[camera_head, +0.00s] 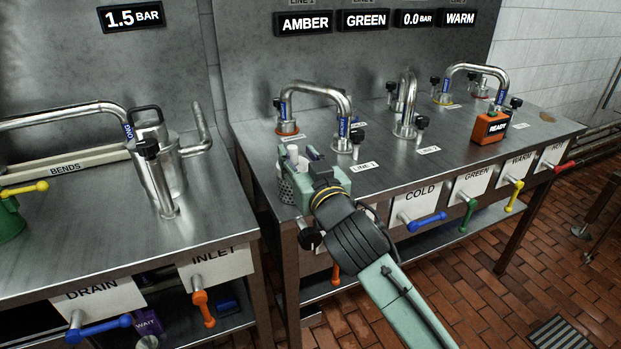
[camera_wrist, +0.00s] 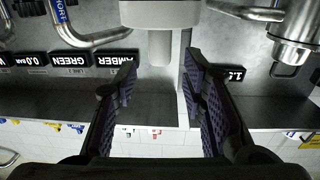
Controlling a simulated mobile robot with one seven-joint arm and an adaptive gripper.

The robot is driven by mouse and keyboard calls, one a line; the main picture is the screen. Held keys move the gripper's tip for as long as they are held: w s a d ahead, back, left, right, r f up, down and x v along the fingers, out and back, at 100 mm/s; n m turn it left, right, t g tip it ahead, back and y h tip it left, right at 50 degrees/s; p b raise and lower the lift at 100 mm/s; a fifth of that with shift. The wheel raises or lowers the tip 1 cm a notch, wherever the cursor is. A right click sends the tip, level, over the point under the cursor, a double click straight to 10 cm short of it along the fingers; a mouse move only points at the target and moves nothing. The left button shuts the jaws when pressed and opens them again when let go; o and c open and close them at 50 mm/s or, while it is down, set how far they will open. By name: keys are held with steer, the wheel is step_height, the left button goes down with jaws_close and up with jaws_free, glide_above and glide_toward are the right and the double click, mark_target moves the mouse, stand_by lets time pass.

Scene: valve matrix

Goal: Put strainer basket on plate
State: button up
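A perforated grey basket (camera_head: 286,190), which looks like the strainer basket, is at the left end of the middle bench, partly hidden by my gripper. A pale upright post (camera_head: 292,153) shows just above it. My gripper (camera_head: 303,160) is right at it. In the wrist view, which is upside down, a pale body with a grey post (camera_wrist: 160,48) lies ahead. My gripper's two dark fingers (camera_wrist: 160,75) are apart, with the post in line with the gap and space on both sides. I cannot make out a plate for certain.
The middle bench (camera_head: 380,180) carries bent pipes (camera_head: 320,90) and an orange READY box (camera_head: 490,127). A small flat brown disc (camera_head: 547,117) lies at its far right. A metal pot (camera_head: 165,150) stands on the left bench. Coloured valve handles (camera_head: 427,222) stick out in front.

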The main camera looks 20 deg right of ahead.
steer(key=s+b, duration=0.7)
steer(key=s, duration=0.1)
steer(key=shift+a, duration=0.15)
